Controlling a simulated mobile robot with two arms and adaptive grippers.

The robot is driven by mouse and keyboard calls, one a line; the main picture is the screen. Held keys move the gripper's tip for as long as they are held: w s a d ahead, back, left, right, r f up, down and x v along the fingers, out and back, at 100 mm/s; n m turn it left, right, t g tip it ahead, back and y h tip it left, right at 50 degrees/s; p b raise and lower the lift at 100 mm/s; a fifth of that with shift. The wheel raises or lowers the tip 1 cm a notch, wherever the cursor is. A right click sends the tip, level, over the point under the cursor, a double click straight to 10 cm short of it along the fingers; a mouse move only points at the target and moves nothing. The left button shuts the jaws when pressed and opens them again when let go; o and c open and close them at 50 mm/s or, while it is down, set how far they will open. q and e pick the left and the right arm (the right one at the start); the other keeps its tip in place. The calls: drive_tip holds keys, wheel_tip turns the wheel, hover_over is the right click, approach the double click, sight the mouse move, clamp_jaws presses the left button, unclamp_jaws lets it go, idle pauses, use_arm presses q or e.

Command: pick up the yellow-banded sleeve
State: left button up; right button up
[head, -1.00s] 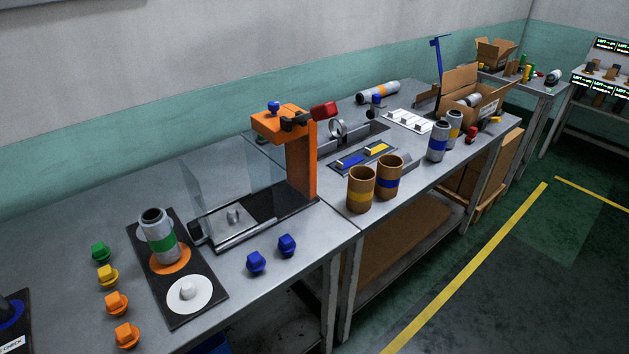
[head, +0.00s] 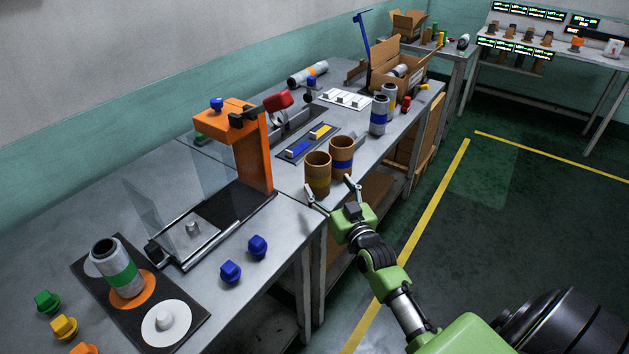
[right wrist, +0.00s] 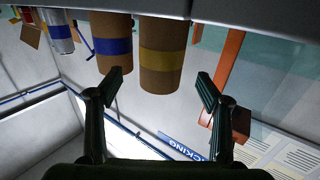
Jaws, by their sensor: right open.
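The yellow-banded sleeve (head: 317,176) is a brown, open-topped cylinder standing upright near the front edge of the table. It also shows in the right wrist view (right wrist: 163,58), where the picture is upside down. The blue-banded sleeve (head: 341,157) stands close beside it, to its right in the head view. My right gripper (head: 329,190) is open and empty at the table's front edge. In the right wrist view its two fingers (right wrist: 162,80) are spread, with the yellow-banded sleeve ahead between them. My left gripper is not in view.
Grey canisters (head: 378,115) stand to the right. Two blue knobs (head: 257,246) sit on the nearer table.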

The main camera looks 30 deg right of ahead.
sight(323, 179)
drive_tip(key=shift+w+d+f, duration=0.15)
drive_tip(key=shift+w+f, duration=0.05)
drive_tip(key=shift+w, duration=0.65)
drive_tip(key=shift+w+r+b, duration=0.15)
drive_tip(key=shift+w+b, duration=0.3)
drive_tip(key=shift+w, duration=0.1)
drive_tip(key=w+b, duration=0.1)
drive_tip(key=w, duration=0.1)
drive_tip(key=w+d+b, duration=0.1)
drive_tip(key=w+b, duration=0.1)
drive_tip(key=shift+w+r, duration=0.1)
drive_tip(key=shift+w, duration=0.45)
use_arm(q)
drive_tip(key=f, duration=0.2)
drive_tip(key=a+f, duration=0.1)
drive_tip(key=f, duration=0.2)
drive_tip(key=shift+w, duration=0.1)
use_arm(e)
drive_tip(key=shift+s+r, duration=0.1)
drive_tip(key=c, duration=1.2)
